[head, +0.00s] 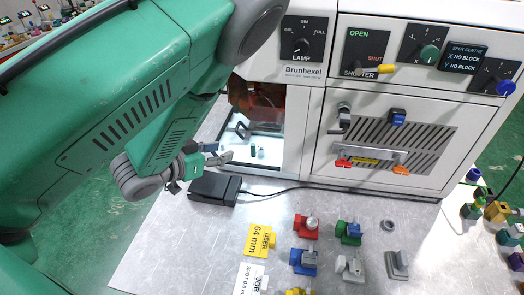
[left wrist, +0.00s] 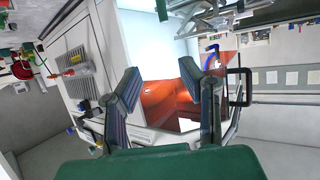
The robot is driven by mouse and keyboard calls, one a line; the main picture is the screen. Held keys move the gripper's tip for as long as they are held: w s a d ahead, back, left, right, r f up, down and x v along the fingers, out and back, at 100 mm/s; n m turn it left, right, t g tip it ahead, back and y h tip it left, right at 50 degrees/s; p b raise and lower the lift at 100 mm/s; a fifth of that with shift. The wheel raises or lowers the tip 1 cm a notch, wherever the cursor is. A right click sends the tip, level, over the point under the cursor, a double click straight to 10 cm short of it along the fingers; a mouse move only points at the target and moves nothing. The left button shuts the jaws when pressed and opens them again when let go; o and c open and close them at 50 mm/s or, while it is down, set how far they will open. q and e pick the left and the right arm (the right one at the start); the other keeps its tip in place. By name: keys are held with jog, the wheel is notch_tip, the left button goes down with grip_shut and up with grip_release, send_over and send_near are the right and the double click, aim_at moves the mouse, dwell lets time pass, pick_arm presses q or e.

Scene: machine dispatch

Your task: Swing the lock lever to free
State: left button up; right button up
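The machine's lower right door panel (head: 322,140) carries a small metal lever with a dark end (head: 344,118) at its upper left, hanging downward. It looks like the lock lever, but no label for it can be read. My left gripper (head: 218,156) is in front of the machine's open bay, left of that panel and apart from the lever. In the left wrist view its two fingers (left wrist: 160,78) stand wide apart with nothing between them. The bay and an orange-brown part (left wrist: 168,103) show beyond the fingers. My right gripper is in neither view.
A blue-capped latch (head: 397,117) and a grey bar with red and orange ends (head: 370,155) are on the same panel. A black pedal (head: 214,188) with a cable lies below my left gripper. Several coloured blocks (head: 305,227) stand on the metal table.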

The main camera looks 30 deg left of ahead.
pick_arm(q)
notch_tip(320, 180, down, 3)
jog(key=w+b, duration=0.1)
jog(key=b, duration=0.1)
send_near(252, 147)
jog(key=w, duration=0.2)
jog(key=x, duration=0.8)
jog(key=shift+s+d+f+p, duration=0.15)
jog(key=shift+d+f+p, duration=0.15)
jog(key=shift+d, duration=0.15)
jog(key=shift+w+a+f, duration=0.3)
jog(key=shift+w+a, duration=0.05)
jog(key=shift+w, duration=0.05)
jog(key=shift+w+a+f, duration=0.1)
jog(key=shift+a, duration=0.1)
jog(key=shift+d, duration=0.35)
grip_shut()
jog(key=shift+d, duration=0.1)
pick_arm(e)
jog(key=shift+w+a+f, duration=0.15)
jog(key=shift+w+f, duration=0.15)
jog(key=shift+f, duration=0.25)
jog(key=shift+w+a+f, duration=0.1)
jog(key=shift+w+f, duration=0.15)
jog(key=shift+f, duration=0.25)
